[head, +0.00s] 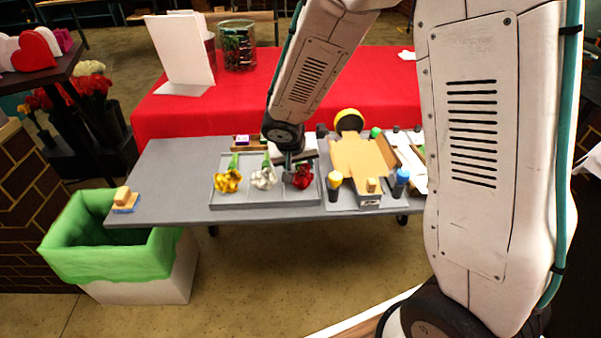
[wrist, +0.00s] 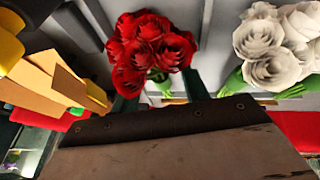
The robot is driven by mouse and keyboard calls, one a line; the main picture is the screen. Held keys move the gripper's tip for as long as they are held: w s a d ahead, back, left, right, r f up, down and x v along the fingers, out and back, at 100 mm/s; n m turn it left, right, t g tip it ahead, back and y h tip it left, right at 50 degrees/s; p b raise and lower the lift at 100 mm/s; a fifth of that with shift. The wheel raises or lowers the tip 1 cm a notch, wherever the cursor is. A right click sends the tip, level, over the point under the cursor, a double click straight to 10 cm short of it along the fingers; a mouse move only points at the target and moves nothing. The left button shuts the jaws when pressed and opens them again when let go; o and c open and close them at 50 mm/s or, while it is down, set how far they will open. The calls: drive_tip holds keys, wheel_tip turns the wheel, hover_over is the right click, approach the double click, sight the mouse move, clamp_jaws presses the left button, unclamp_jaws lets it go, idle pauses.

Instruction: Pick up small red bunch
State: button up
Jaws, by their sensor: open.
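The small red bunch (head: 303,179) lies in the right-hand part of a grey divided tray (head: 212,204), to the right of a white bunch (head: 263,179) and a yellow bunch (head: 228,182). In the wrist view the red bunch (wrist: 150,45) has its blooms just beyond my gripper (wrist: 160,93), and its green stem shows between the two fingers. The white bunch (wrist: 275,45) is to the right there. My gripper is open, with its fingers apart on either side of the stem; I cannot tell whether they touch it. The lower stem is hidden by the gripper body.
A yellow-topped dark bottle (head: 334,188), a cardboard piece (head: 358,155) and a blue bottle (head: 400,182) stand right of the tray. A wooden-handled brush (head: 123,199) lies at the table's left end, above a green-lined bin (head: 110,250). A red-covered table (head: 190,117) stands behind.

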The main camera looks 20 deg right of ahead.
clamp_jaws()
